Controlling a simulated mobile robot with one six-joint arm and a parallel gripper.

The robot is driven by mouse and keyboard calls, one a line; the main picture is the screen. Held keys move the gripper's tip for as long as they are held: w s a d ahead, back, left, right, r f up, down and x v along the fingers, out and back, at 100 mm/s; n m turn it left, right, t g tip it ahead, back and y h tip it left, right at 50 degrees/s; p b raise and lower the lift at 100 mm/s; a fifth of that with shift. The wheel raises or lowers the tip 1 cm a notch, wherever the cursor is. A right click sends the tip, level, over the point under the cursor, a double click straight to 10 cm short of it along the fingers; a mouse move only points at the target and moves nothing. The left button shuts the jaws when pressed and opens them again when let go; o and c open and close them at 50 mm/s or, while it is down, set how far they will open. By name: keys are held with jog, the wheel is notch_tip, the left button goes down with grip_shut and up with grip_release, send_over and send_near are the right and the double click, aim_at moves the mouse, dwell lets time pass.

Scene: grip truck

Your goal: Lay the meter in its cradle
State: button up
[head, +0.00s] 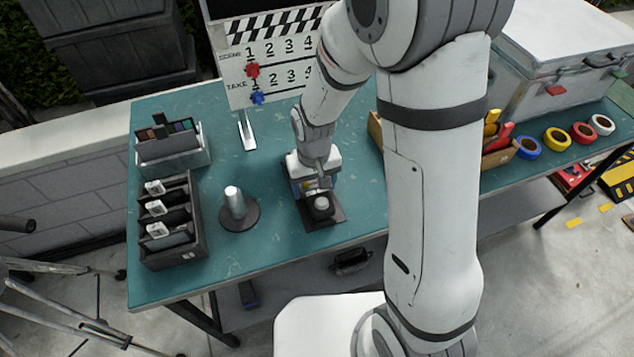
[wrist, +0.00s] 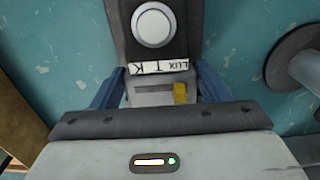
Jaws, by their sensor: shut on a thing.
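The meter (head: 322,204) is a dark block with a pale round dome, near the front middle of the teal table. In the wrist view the meter (wrist: 153,24) shows its white dome, a label strip reading "LUX T K", and a grey part with a yellow piece. My gripper (head: 312,187) is shut on it; in the wrist view the blue fingers of my gripper (wrist: 157,85) flank its grey end. A dark flat piece that looks like the cradle (head: 335,216) lies beneath the meter. I cannot tell whether the meter touches it or is just above.
A grey post on a round dark base (head: 236,205) stands just left of the meter. A black divided rack (head: 172,225) and a grey bin (head: 170,148) are at the left. A clapperboard (head: 262,75) stands behind. Tape rolls (head: 555,139) lie at the right.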

aim_at(314, 186)
jog(key=shift+f+b, duration=0.3)
jog(key=shift+f, duration=0.2)
jog(key=o, duration=1.3)
jog(key=shift+c, duration=0.2)
jog(key=shift+r, duration=3.95)
